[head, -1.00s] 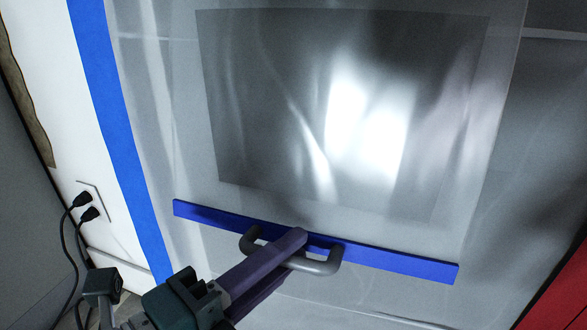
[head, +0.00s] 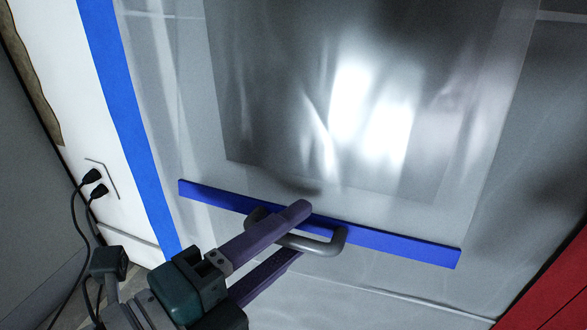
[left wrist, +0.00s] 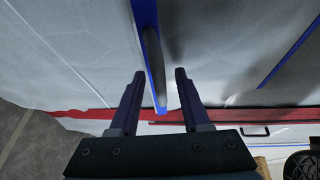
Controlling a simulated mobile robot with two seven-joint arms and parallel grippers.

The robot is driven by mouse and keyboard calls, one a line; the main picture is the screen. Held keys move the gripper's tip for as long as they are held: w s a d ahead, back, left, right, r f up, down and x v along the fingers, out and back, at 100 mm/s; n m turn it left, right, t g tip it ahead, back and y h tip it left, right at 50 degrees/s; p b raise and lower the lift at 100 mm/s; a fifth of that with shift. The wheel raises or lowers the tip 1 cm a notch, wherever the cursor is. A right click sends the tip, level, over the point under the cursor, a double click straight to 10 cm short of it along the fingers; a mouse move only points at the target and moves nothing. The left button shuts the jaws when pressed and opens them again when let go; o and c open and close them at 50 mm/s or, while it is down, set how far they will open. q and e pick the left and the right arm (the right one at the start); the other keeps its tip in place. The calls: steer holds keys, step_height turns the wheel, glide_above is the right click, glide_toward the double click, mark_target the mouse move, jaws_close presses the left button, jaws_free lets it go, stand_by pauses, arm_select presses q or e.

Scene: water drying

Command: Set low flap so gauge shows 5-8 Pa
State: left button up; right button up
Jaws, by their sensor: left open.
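The low flap is a translucent plastic sheet (head: 300,120) with a blue bar (head: 400,243) along its lower edge. A grey U-shaped handle (head: 335,242) is fixed to the bar. My left gripper (head: 298,232) is open, with one purple finger above the handle and the other below it. In the left wrist view the handle (left wrist: 153,58) and blue bar (left wrist: 144,18) run between the spread fingers of my left gripper (left wrist: 160,74). Whether a finger touches the handle cannot be told. No gauge is in view. My right gripper is not in view.
Blue tape (head: 120,100) edges the clear sheeting on the left. Black plugs (head: 95,183) with cables sit in the white wall beside it. A red surface (head: 555,290) is at the lower right. A dark round object (left wrist: 302,165) shows in the left wrist view.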

arm_select(q)
steer(key=p+v, duration=0.1)
steer(key=v, duration=0.8)
steer(key=shift+s+a+p, duration=0.25)
steer(key=shift+s+p, duration=0.1)
steer(key=shift+p, duration=0.05)
steer(key=w+a+r+n+y+p, duration=0.1)
steer(key=a+r+n+y+p, duration=0.4)
steer(key=r+p, duration=0.5)
steer(key=w+a+r+n+g+y+p, duration=0.1)
steer(key=a+r+n+y+p, duration=0.25)
steer(key=r+n+p, duration=0.45)
steer(key=w+a+r+n+y+p, duration=0.1)
steer(key=a+r+n+y+p, duration=0.35)
steer(key=r+p, duration=0.65)
steer(key=s+d+r+n+g+h+p, duration=0.1)
steer(key=s+r+n+g+p, duration=0.4)
steer(key=r+p, duration=0.55)
steer(key=s+d+r+n+g+h+p, duration=0.15)
steer(key=s+r+g+p, duration=0.25)
steer(key=s+r+p, duration=0.65)
step_height(320, 180, up, 32)
steer(key=w+p, duration=0.2)
steer(key=p, duration=3.2)
steer(key=shift+w+t+p, duration=0.3)
steer(key=shift+w+p, duration=0.05)
steer(key=shift+p, duration=0.05)
